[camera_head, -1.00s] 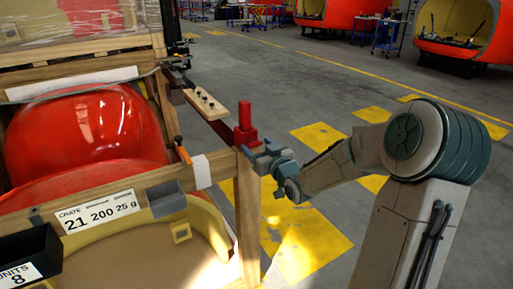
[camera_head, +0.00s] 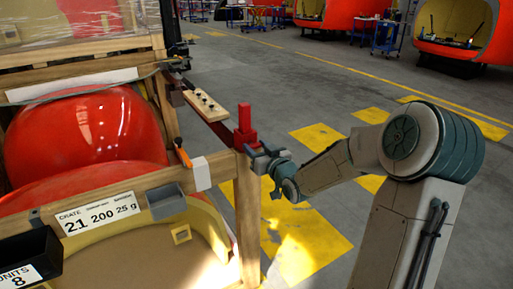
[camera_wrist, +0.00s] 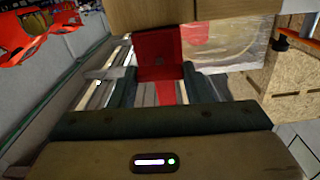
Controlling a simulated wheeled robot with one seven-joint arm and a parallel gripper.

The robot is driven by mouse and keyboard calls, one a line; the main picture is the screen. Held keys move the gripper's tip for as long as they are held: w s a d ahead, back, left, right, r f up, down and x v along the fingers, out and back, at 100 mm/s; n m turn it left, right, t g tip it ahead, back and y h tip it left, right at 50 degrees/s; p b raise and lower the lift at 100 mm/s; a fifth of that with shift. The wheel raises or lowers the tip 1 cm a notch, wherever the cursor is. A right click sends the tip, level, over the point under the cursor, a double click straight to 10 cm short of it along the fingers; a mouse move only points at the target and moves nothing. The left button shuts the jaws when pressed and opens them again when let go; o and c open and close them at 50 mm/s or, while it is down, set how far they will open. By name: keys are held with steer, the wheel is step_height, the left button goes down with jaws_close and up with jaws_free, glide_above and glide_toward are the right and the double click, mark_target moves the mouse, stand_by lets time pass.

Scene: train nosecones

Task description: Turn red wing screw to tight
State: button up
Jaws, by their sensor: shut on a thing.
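The red wing screw (camera_head: 245,128) stands at the right front corner of the wooden crate, by the top of its corner post (camera_head: 248,220). In the wrist view the red piece (camera_wrist: 160,58) shows in front of and between my two fingers. My gripper (camera_head: 260,152) reaches in from the right at the post's top and is shut on a red part of the screw. In the wrist view my gripper (camera_wrist: 165,84) has its fingers on either side of the red part. The exact contact is partly hidden.
The crate holds red nosecones (camera_head: 95,130). A label (camera_head: 98,212), a grey bin (camera_head: 166,200) and a black bin (camera_head: 28,258) are on its front rail. An orange-handled tool (camera_head: 182,153) and a wooden strip with pegs (camera_head: 206,106) are near the screw. Open floor lies to the right.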

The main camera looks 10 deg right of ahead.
steer(key=m+p, duration=0.3)
steer(key=m, duration=0.1)
steer(key=shift+r+m, duration=0.15)
steer(key=shift+m, duration=0.25)
steer(key=m+p, duration=0.2)
steer(key=m, duration=0.2)
steer(key=shift+m+p, duration=0.3)
steer(key=m+p, duration=0.2)
steer(key=m, duration=0.1)
steer(key=shift+d+m, duration=0.1)
steer(key=shift+m, duration=0.2)
steer(key=shift+f+m+p, duration=0.15)
steer(key=shift+m+p, duration=0.3)
steer(key=shift+m, duration=0.6)
steer(key=shift+f+m+p, duration=0.1)
steer(key=shift+m+p, duration=0.35)
steer(key=shift+m, duration=0.6)
steer(key=o, duration=1)
steer(key=v, duration=1.3)
steer(key=shift+s+d, duration=0.1)
steer(key=shift+s, duration=0.25)
